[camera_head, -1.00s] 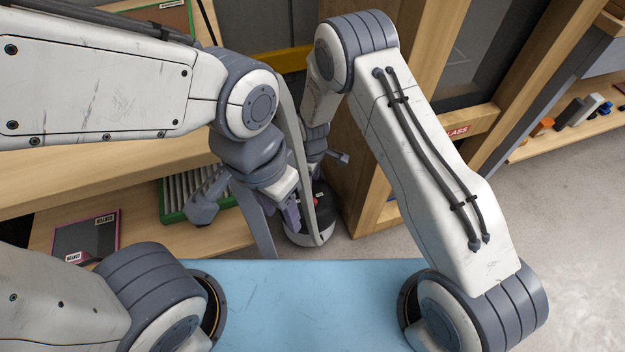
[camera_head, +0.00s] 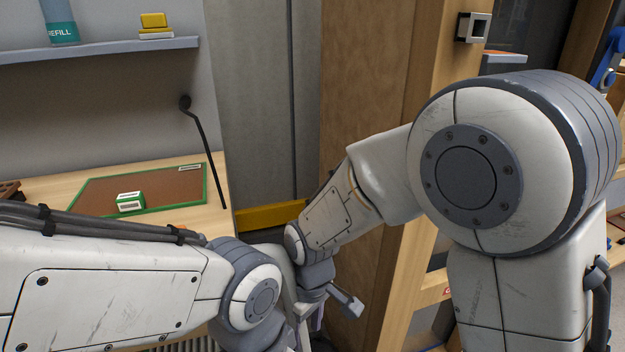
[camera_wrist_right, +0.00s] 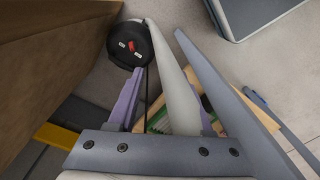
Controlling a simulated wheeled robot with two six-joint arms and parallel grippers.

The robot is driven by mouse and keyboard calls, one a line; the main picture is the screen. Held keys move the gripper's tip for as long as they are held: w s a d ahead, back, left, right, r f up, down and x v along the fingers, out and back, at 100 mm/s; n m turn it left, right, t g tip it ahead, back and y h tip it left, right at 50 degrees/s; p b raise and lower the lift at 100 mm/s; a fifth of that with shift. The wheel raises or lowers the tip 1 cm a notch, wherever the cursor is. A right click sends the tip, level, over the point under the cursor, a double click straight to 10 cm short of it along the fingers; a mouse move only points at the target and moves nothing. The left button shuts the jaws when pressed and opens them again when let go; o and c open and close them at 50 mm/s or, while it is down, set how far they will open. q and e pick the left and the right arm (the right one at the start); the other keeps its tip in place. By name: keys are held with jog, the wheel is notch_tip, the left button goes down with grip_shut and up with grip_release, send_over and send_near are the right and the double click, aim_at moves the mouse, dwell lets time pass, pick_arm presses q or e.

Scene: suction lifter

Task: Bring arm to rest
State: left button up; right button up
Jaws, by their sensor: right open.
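My right arm comes down from the upper right in the head view. Its gripper (camera_head: 317,318) is low in the middle, pointing down and partly cut by the lower edge. In the wrist view my right gripper (camera_wrist_right: 165,110) has its two purple fingers apart, with a pale grey curved strip showing between and beyond them. A round black device (camera_wrist_right: 130,44) with a red switch stands on the floor beyond the left finger; it looks apart from the gripper. My left forearm lies across the lower left of the head view; its gripper is out of frame.
A wooden post (camera_head: 365,80) stands close behind my right forearm. A grey-blue case (camera_wrist_right: 250,15) shows in the wrist view.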

jog(key=s+d+r+m, duration=0.1)
jog(key=s+d+r, duration=0.25)
jog(key=s, duration=0.35)
jog(key=s+d+r+m, duration=0.1)
jog(key=s+d+r, duration=0.1)
jog(key=s+r, duration=0.35)
notch_tip(320, 180, up, 29)
jog(key=s+p, duration=0.2)
jog(key=p, duration=2.8)
jog(key=shift+y, duration=0.3)
